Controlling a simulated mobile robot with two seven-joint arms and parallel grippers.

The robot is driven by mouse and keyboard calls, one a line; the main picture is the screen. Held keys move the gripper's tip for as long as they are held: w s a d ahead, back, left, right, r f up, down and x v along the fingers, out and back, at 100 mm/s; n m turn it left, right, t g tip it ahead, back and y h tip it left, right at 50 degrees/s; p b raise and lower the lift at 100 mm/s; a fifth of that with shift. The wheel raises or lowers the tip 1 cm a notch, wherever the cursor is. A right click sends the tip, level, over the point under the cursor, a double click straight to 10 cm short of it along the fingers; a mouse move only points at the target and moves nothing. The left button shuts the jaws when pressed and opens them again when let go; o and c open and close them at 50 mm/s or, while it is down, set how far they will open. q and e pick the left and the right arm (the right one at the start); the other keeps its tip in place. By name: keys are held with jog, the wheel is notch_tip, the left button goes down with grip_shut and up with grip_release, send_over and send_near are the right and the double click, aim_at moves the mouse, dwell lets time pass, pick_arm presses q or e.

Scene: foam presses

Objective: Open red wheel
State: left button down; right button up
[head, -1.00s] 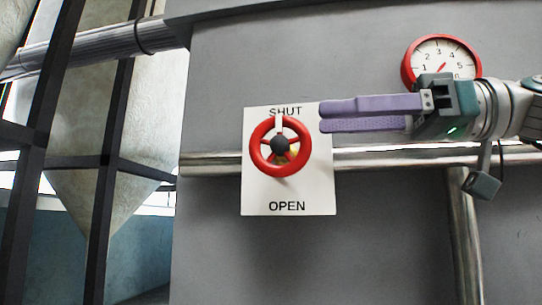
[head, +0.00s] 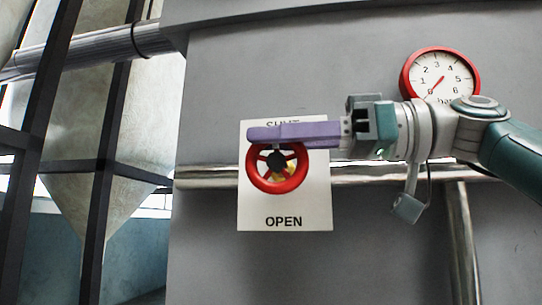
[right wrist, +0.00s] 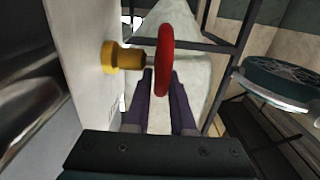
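The red wheel (head: 277,186) is mounted on a white plate (head: 312,206) marked SHUT above and OPEN below. In the head view my right gripper (head: 252,136) lies across the wheel's top, covering the upper rim and part of the word SHUT. The wheel's white mark is hidden there. In the right wrist view the wheel (right wrist: 164,60) is seen edge-on on a yellow stem (right wrist: 122,57). The two purple fingers (right wrist: 160,103) are apart, with the near end of the rim between them and gaps visible on both sides. My left gripper is not in view.
A red-rimmed gauge (head: 440,75) sits on the grey wall at upper right, close above my right arm. A metal pipe (head: 205,178) runs across the wall behind the plate. Dark framework (head: 100,190) stands at the left. The wall below the plate is clear.

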grip_shut()
jog(key=shift+r+h+p, duration=0.2)
jog(key=shift+h+p, duration=0.1)
jog(key=shift+p, duration=0.35)
jog(key=h+p, duration=0.2)
jog(key=p, duration=0.3)
jog(key=a+g+h+p, duration=0.1)
jog(key=h+p, duration=0.2)
jog(key=p, duration=0.2)
jog(key=shift+w+a+p, duration=0.15)
jog(key=shift+p, duration=0.2)
jog(key=shift+a+f+h+p, duration=0.1)
jog(key=shift+f+h+p, duration=0.15)
jog(key=shift+h+p, duration=0.3)
jog(key=shift+f, duration=0.2)
